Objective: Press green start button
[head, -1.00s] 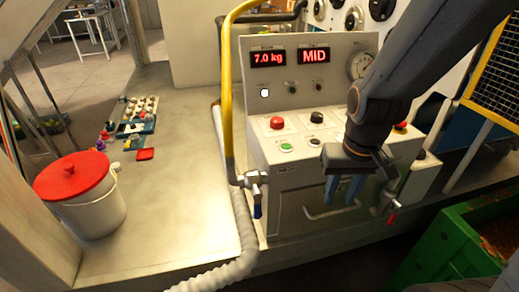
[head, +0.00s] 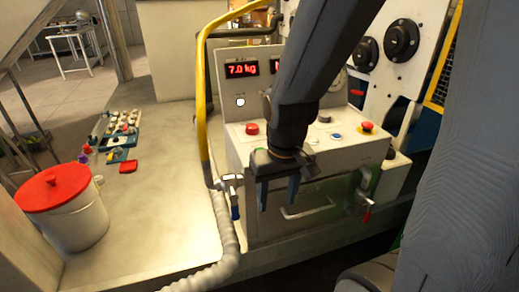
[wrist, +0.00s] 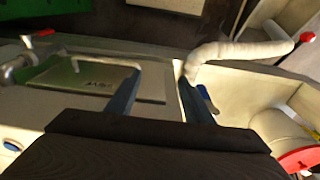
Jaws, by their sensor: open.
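The press console (head: 235,93) is a pale box with a sloped button top. A red button (head: 251,128) shows on it, left of my arm. The green start button cannot be seen now; my gripper and arm cover the area just below and right of the red button. My gripper (head: 278,193) points down, fingers apart and empty, in front of the console's front edge. In the wrist view the two blue fingers (wrist: 160,100) are spread with nothing between them. Contact with the console cannot be told.
A blue button (head: 336,136) and a red-on-yellow knob (head: 366,127) sit right of my arm. Left of the console stand a yellow pipe (head: 203,100), a blue-levered valve (head: 235,205) and a corrugated hose (head: 226,240). A red-lidded bucket (head: 80,222) stands further left.

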